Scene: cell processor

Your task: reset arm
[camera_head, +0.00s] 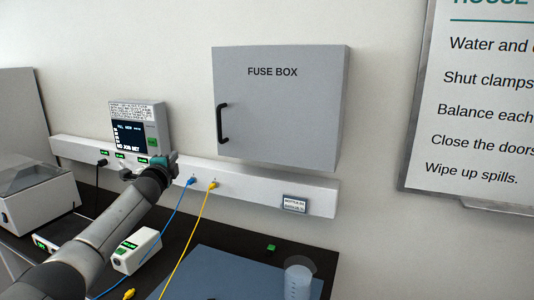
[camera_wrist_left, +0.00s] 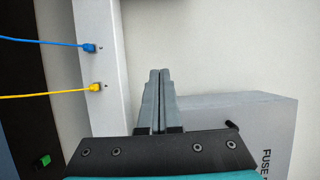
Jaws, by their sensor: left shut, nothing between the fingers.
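My left arm comes in from the lower left in the head view and reaches toward the wall. Its left gripper (camera_head: 170,159) is in front of the white wall rail, below the panel with the dark screen; its fingers are hard to make out there. In the left wrist view the two grey fingers (camera_wrist_left: 158,78) lie against each other, shut and empty. Behind them are the bare wall and the grey fuse box (camera_wrist_left: 240,120). My right gripper is in neither view.
The fuse box (camera_head: 283,120), its door shut, hangs above the rail (camera_head: 265,192). A blue plug (camera_head: 191,181) and a yellow plug (camera_head: 212,185) sit in the rail, cables trailing to the table. A translucent cup (camera_head: 298,282) stands on the blue mat (camera_head: 232,272).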

